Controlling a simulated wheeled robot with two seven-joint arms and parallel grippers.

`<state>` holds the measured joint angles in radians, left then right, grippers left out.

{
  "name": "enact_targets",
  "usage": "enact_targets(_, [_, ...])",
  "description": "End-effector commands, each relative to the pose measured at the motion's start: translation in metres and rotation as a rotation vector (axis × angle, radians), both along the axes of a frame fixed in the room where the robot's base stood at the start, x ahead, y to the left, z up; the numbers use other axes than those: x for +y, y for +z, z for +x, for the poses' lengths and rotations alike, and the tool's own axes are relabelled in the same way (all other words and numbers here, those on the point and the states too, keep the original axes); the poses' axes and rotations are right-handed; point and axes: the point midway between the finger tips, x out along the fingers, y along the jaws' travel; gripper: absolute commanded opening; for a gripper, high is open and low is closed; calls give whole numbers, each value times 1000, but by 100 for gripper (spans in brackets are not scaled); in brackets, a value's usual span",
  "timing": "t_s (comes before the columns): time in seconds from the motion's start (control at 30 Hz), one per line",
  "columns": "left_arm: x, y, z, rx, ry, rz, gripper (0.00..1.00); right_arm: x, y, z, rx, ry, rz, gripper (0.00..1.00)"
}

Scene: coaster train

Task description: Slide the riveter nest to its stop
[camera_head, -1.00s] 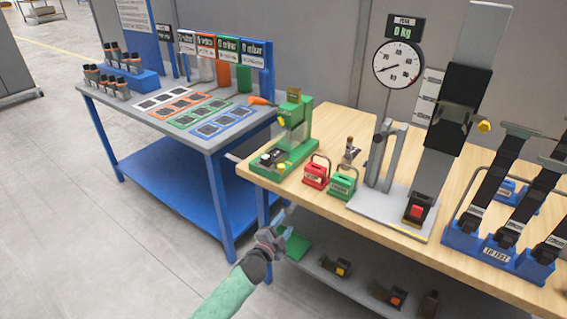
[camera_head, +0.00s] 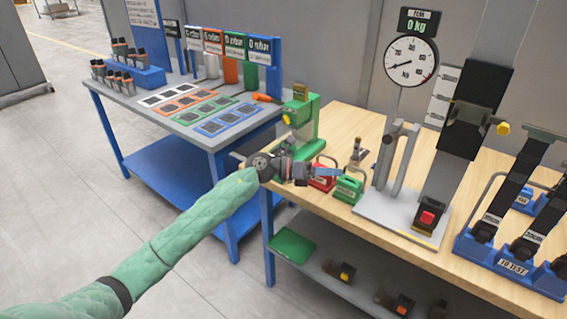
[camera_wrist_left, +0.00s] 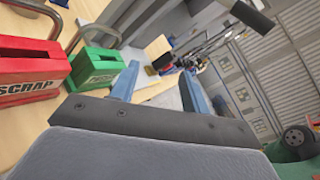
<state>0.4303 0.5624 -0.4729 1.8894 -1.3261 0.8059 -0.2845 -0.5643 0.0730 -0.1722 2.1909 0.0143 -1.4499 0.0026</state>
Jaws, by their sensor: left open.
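The green riveter (camera_head: 307,128) stands at the left end of the wooden bench, with a yellow knob (camera_head: 287,118) on its side. My left gripper (camera_head: 328,172) is in front of the riveter's base, its blue fingers pointing right, over the red block. The gripper hides the riveter's nest and most of its base in the head view. In the left wrist view the gripper's fingers (camera_wrist_left: 160,86) are apart with nothing between them. A green part (camera_wrist_left: 296,142) shows at that view's lower right; I cannot tell if it belongs to the riveter. My right gripper is not in view.
A red SCRAP block (camera_wrist_left: 30,72) and a green block (camera_head: 348,188), both with wire handles, stand close to the left gripper. A grey test stand (camera_head: 400,215) is right of them. The blue-legged table (camera_head: 190,130) is at the left.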

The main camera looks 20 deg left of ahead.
Motion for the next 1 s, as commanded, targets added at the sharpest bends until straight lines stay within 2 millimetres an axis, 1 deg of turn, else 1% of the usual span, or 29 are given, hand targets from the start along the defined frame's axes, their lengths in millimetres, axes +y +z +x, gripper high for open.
enact_targets(0.03, [6,2,4,-45,-34,96,46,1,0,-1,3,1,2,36])
enact_targets(0.07, [10,0,6,-66,-57,157,46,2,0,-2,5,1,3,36])
enact_targets(0.17, [29,-4,13,-130,-121,363,46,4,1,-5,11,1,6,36])
enact_targets(0.27, [57,-5,23,-176,-173,572,46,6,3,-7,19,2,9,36])
enact_targets(0.37, [92,-3,34,-198,-212,779,46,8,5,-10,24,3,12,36])
enact_targets(0.4, [107,-1,38,-200,-223,855,46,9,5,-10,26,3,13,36])
enact_targets(0.5, [141,6,45,-195,-242,1016,46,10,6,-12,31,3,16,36])
enact_targets(0.6, [167,14,50,-182,-250,1128,46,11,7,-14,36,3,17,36])
enact_targets(0.7, [182,18,52,-169,-255,1189,46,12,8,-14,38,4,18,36])
enact_targets(0.77, [185,19,53,-165,-256,1207,46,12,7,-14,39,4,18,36])
enact_targets(0.87, [186,16,53,-163,-257,1215,46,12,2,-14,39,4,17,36])
enact_targets(1.0, [180,5,55,-163,-259,1210,46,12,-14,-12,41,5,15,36])
